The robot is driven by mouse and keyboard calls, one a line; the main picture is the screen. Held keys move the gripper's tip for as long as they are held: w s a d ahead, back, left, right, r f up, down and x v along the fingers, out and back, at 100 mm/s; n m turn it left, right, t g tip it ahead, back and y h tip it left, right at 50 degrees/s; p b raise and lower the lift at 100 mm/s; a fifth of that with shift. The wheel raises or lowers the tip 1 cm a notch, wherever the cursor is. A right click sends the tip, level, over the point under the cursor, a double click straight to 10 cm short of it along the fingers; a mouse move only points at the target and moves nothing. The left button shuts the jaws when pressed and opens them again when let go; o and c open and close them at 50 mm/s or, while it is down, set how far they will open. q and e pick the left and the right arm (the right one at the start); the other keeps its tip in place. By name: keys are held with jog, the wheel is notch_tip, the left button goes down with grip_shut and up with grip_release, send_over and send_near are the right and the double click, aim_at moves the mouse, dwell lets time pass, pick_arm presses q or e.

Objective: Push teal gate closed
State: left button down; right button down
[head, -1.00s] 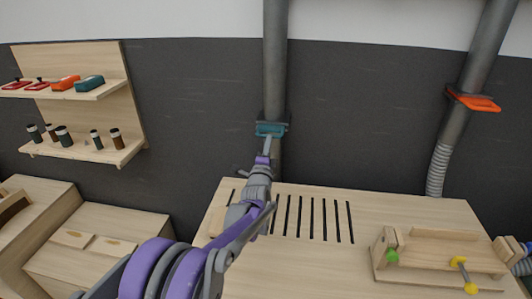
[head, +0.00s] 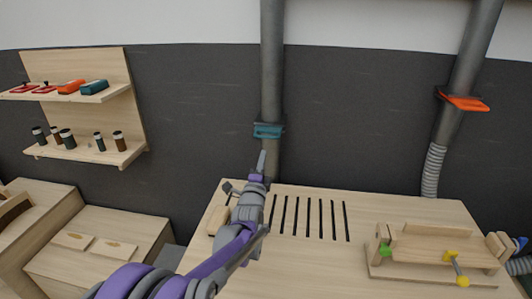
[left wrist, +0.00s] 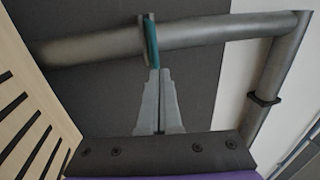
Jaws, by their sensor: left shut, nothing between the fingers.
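The teal gate (head: 268,131) is a small plate set across the grey vertical pipe (head: 271,60) behind the slotted table. It also shows in the left wrist view (left wrist: 152,42), with its edge close to my fingertips. My left gripper (head: 262,155) is shut and empty, pointing up just below the gate. In the head view a small gap shows between the fingertips and the gate; in the left wrist view the tips appear near its lower end, and I cannot tell whether they touch. My right gripper is not in view.
A wooden table (head: 310,265) with dark slots lies beneath the pipe. A clamp fixture (head: 435,246) with green and yellow knobs sits on its right. An orange gate (head: 465,103) is on another pipe at right. Shelves (head: 95,149) with small items hang at left.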

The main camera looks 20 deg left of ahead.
pick_arm(q)
jog(key=v, duration=0.3)
jog(key=b+v, duration=0.1)
jog(key=v, duration=0.1)
jog(key=shift+s+a+f, duration=0.2)
jog(key=shift+s+f, duration=0.15)
jog(key=shift+f, duration=0.05)
jog(key=shift+w, duration=0.1)
jog(key=shift+d, duration=0.1)
